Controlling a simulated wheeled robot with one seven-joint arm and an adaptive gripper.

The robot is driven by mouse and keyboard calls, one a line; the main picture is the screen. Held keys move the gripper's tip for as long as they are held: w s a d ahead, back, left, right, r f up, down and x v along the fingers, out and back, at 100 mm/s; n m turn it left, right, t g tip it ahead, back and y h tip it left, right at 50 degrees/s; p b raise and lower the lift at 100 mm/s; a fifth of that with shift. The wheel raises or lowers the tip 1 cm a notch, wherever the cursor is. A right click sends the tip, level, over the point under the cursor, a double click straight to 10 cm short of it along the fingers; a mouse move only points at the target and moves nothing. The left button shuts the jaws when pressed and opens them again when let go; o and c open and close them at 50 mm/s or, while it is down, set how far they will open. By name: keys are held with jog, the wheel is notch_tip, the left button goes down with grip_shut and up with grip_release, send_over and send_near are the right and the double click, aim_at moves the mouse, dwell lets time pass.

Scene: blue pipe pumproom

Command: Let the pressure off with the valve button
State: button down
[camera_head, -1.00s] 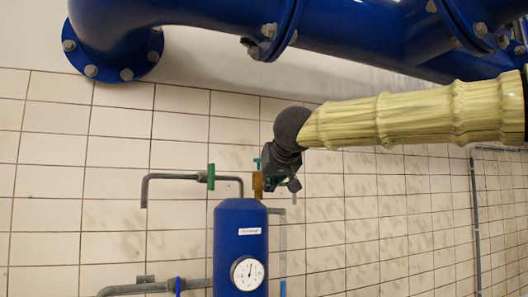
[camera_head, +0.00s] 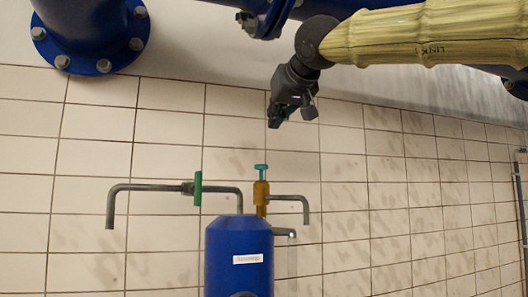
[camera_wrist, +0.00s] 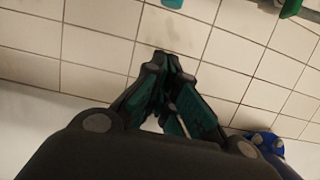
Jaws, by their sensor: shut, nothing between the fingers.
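The valve button (camera_head: 261,168) is a small teal cap on top of a brass valve (camera_head: 261,192). The valve stands at the top of a blue tank (camera_head: 239,238) with a white label. In the wrist view the teal button (camera_wrist: 173,3) shows at the top edge, partly cut off. My gripper (camera_head: 274,122) is above the button and slightly right of it, clear of it. In the wrist view my gripper (camera_wrist: 160,58) has its fingertips together with nothing between them.
A bent grey pipe (camera_head: 145,188) with a green handle (camera_head: 198,188) stands left of the valve. A short bent outlet pipe (camera_head: 292,198) leaves the valve to the right. Large blue pipes (camera_head: 95,25) run overhead. The tiled wall (camera_head: 345,215) is behind.

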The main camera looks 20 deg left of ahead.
jog(key=p, duration=0.3)
send_over(261, 172)
jog(key=f, duration=0.1)
jog(key=d+f, duration=0.1)
jog(key=f, duration=0.1)
jog(key=shift+s, duration=0.15)
jog(key=shift+s+a+f, duration=0.1)
jog(key=shift+s+f, duration=0.1)
jog(key=shift+f, duration=1.85)
jog(key=shift+d, duration=0.2)
